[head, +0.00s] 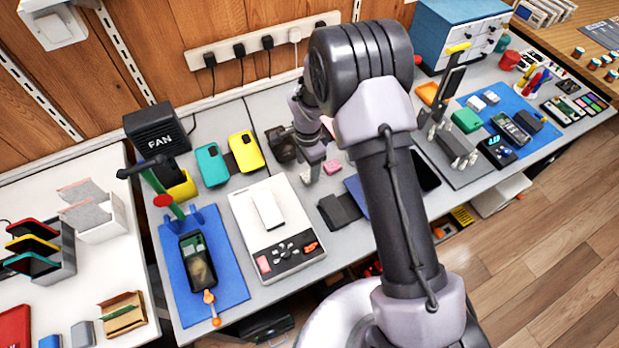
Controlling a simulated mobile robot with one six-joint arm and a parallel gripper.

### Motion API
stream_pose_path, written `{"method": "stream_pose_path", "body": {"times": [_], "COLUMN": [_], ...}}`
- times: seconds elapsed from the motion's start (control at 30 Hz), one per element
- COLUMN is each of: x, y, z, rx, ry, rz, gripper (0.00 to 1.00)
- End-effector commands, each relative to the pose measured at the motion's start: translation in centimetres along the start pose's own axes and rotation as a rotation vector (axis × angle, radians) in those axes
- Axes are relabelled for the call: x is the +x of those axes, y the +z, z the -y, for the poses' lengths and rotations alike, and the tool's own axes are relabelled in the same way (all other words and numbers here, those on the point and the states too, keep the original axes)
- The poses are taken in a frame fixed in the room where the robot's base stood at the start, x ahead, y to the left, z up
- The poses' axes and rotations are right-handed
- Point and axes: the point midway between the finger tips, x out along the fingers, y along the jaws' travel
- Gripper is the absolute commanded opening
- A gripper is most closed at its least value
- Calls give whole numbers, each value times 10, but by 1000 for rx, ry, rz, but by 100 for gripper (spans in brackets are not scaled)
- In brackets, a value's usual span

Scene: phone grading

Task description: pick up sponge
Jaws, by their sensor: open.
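A small pink block (333,167), which looks like the sponge, lies on the grey bench below my arm. It is small in view, so I cannot be sure what it is. My gripper (313,172) is open and points down, just left of the pink block. It appears apart from the block and holds nothing that I can see. My own arm hides part of the bench behind and to the right of it.
A white device with a pale phone-shaped slab (267,210) stands left of centre. Teal (211,165) and yellow (246,152) cases lie behind it. A dark block (340,210) lies in front of the pink one. A blue mat (236,288) is at left.

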Motion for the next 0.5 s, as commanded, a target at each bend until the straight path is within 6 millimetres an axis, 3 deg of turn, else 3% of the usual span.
{"method": "stream_pose_path", "body": {"times": [0.17, 0.33, 0.5], "x": [18, 53, 56], "y": [-1, -4, -4], "z": [3, 7, 8], "rx": [1, 0, 0], "ry": [0, 1, -1], "rz": [0, 0, 0], "gripper": [58, 58, 58]}}
